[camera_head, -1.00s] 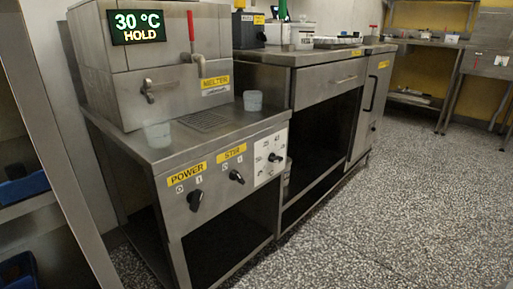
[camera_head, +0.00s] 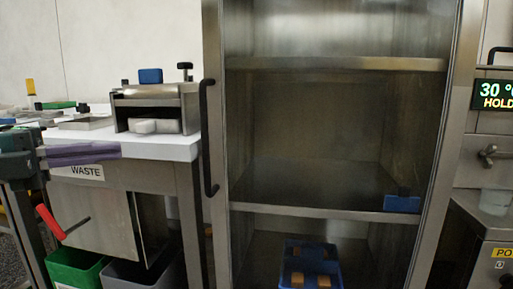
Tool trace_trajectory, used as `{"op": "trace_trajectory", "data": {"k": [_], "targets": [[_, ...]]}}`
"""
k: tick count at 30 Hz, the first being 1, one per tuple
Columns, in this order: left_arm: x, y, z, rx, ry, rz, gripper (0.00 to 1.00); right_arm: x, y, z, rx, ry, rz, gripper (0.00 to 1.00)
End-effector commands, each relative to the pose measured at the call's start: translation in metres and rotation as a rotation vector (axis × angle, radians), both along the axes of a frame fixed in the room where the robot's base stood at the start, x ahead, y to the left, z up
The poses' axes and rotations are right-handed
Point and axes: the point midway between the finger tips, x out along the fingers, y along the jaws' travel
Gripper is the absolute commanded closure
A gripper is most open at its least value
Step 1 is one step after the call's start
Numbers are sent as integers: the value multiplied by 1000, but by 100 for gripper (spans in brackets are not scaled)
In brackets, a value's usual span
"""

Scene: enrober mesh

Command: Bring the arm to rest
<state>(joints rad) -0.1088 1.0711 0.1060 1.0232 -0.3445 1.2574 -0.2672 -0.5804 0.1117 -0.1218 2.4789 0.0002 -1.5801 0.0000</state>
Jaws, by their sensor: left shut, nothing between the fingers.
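My left gripper (camera_head: 116,152) shows at the left edge of the head view, with a dark body and long purple-grey fingers pointing right. Its fingers are shut and hold nothing. The rest of the left arm is mostly out of the frame. My right gripper is not in view.
A tall steel cabinet (camera_head: 335,65) stands open-fronted in the middle, with a black handle (camera_head: 207,140). A blue crate (camera_head: 290,262) is low inside. A steel device (camera_head: 150,97) stands on the bench. Green (camera_head: 72,270) and grey bins sit below. The melter display (camera_head: 496,95) is at right.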

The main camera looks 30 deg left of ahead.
Motion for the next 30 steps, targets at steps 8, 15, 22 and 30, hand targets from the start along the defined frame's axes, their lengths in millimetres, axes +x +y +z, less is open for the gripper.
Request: {"op": "trace_trajectory", "data": {"k": [8, 15, 22, 30], "targets": [[6, -4, 6, -21, 10, 27, 100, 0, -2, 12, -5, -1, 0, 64], [41, -37, 34, -227, 157, 320, 100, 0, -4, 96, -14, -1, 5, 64], [34, -78, 51, -506, 463, 716, 100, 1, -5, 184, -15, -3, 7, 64], [-50, -147, 90, -753, 964, 1119, 100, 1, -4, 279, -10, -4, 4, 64]]}}
